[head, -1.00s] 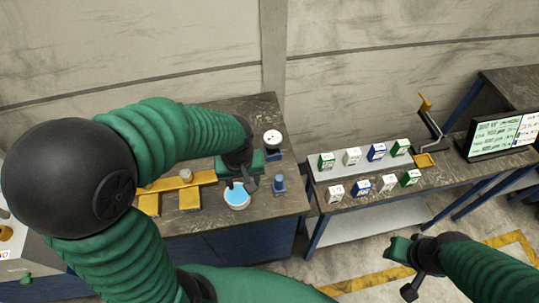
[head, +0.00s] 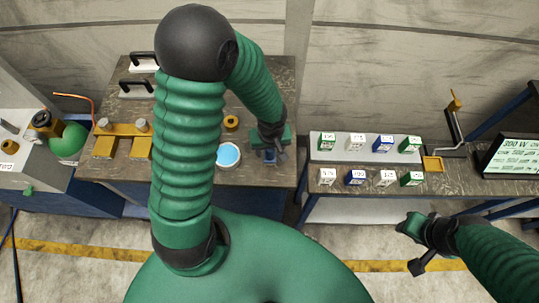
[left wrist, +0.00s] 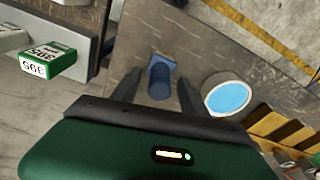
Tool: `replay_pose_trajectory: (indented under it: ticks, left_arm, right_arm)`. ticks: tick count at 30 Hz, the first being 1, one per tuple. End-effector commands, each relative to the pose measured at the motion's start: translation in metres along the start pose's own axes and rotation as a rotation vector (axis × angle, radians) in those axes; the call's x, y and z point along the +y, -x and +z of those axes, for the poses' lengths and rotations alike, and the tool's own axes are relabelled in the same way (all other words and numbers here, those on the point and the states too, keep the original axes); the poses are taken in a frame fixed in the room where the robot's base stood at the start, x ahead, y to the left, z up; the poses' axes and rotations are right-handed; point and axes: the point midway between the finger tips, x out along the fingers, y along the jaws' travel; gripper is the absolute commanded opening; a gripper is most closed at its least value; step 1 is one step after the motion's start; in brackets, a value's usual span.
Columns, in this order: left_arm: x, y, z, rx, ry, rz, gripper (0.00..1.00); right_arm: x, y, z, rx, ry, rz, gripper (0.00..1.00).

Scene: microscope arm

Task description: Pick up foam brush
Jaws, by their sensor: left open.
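No shape here is clearly a foam brush. A small blue cylinder on a flat square base (left wrist: 160,80) stands on the dark bench top; in the head view, a bit of blue (head: 270,158) shows beneath my left gripper. My left gripper (head: 270,150) is open above it. In the left wrist view, the two dark fingers of my left gripper (left wrist: 160,92) lie on either side of the blue piece, with gaps. I cannot tell the remaining height. My right gripper (head: 416,246) hangs over the floor at the right, and its jaws are unclear.
A white round dish with light-blue contents (head: 228,155) stands just left of my left gripper. Labelled boxes (head: 383,144) stand on the right bench. My left arm hides part of the bench.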

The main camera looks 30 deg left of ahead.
Motion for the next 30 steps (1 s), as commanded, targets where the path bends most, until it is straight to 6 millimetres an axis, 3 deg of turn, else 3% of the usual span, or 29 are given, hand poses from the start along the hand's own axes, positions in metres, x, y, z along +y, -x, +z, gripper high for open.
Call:
replay_pose_trajectory:
  ticks: [2,8,21,30]
  left_arm:
    - [0.0007,-0.0086,0.0007,0.0,-0.001,0.0,0.52]
    - [0.0001,-0.0101,-0.0015,0.0,0.0,0.001,0.52]
    - [-0.0004,-0.0097,-0.0014,0.0,0.001,0.001,0.0]
    - [-0.0001,-0.0094,-0.0017,0.0,0.001,0.001,0.0]
  right_arm:
    - [0.0002,-0.0026,0.0008,0.0,-0.001,0.0,0.36]
    - [0.0003,-0.0019,0.0006,0.0,-0.001,0.0,0.36]
    - [0.0001,-0.0019,0.0005,0.0,0.0,0.0,0.36]
    - [0.0002,-0.0016,0.0005,0.0,-0.001,0.0,0.36]
